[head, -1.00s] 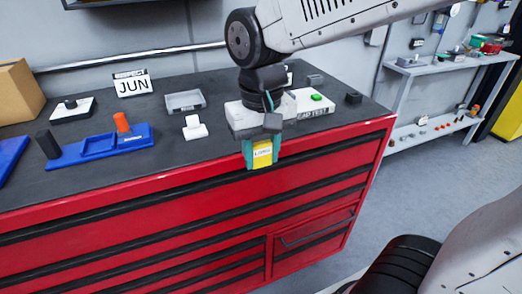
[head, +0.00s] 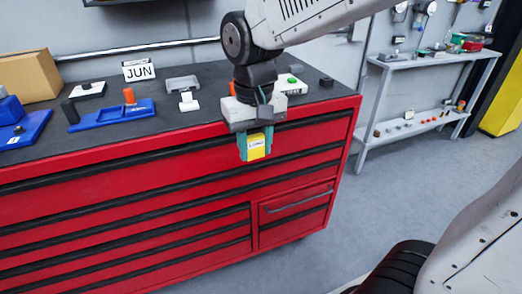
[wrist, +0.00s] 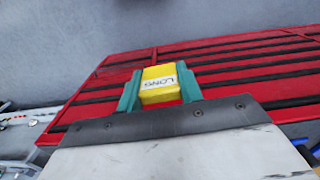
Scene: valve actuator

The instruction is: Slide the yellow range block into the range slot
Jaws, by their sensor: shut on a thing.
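The yellow range block (head: 257,147) has a white label reading "LONG". My gripper (head: 256,145) has teal fingers shut on the block, one on each side. It holds the block in front of the red cabinet's front edge, over the drawers. In the wrist view the block (wrist: 160,85) sits between the teal fingers (wrist: 160,90), its label facing the camera. A blue tray (head: 110,112) with an orange knob (head: 129,96) and a black post lies on the bench top at the left. I cannot tell which thing holds the range slot.
A red drawer cabinet (head: 180,182) with a dark top fills the middle. A white piece (head: 188,102), a grey tray (head: 183,84) and a "JUN" sign (head: 138,69) stand on it. Another blue fixture (head: 30,127) is at far left. Open floor lies at the right.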

